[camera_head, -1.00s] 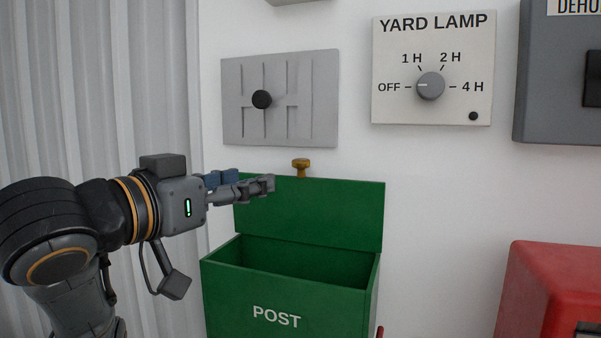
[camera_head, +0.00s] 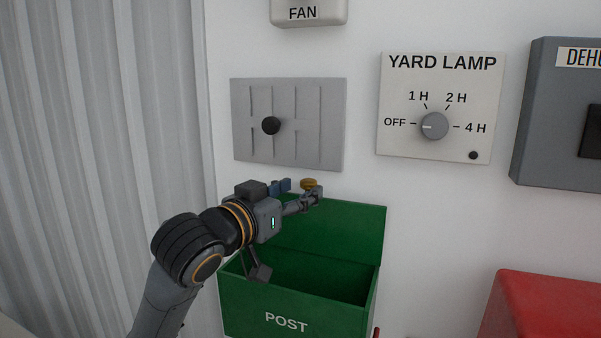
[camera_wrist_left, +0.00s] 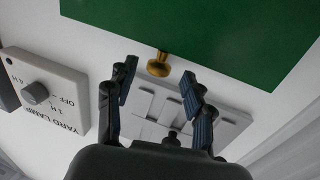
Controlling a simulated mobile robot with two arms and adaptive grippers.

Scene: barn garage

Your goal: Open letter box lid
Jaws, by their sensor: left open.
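The green letter box (camera_head: 286,322), marked POST, hangs on the white wall with its inside showing. Its green lid (camera_head: 350,228) stands upright against the wall behind the opening; it also fills the top of the left wrist view (camera_wrist_left: 215,35). A brass knob (camera_head: 309,183) sits at the lid's upper edge. My left gripper (camera_head: 303,191) is at that edge, partly covering lid and knob. In the left wrist view my left gripper (camera_wrist_left: 158,84) is open and empty, with the knob (camera_wrist_left: 160,66) just beyond and between its fingertips. My right gripper is not in view.
The yard lamp panel (camera_head: 394,145) is up to the right. A red box (camera_head: 545,305) stands at lower right. Corrugated metal (camera_head: 100,120) covers the left side.

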